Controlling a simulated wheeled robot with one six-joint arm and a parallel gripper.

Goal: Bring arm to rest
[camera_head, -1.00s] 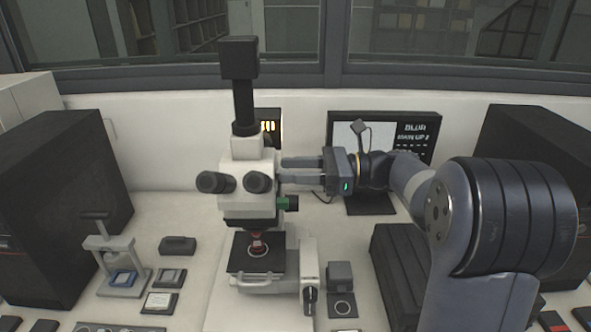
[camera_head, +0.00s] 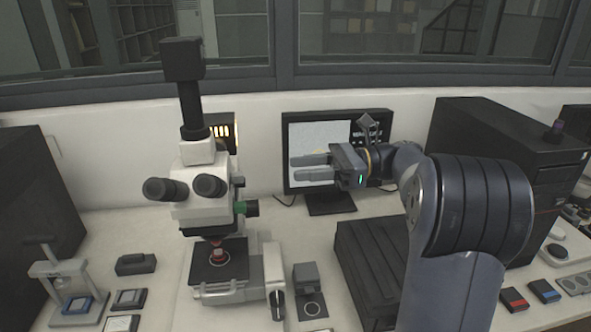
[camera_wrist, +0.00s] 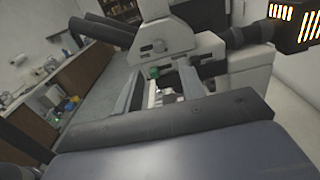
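My gripper (camera_head: 296,168) is held in the air in front of the monitor (camera_head: 330,205), its fingers pointing left toward the microscope. The two grey fingers are parallel with a gap between them, and I see nothing held there. In the wrist view the gripper (camera_wrist: 160,88) also shows its fingers apart, with the microscope (camera_wrist: 165,45) beyond. My arm is bent and raised at the right of the head view. The white microscope (camera_head: 192,190) stands to the left, apart from the fingertips.
A small hand press (camera_head: 45,268) with a blue piece stands at the left. A black box (camera_head: 360,262) lies below my arm. A dark computer tower (camera_head: 475,135) stands at the right, with red and blue blocks on the bench before it. A window runs behind.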

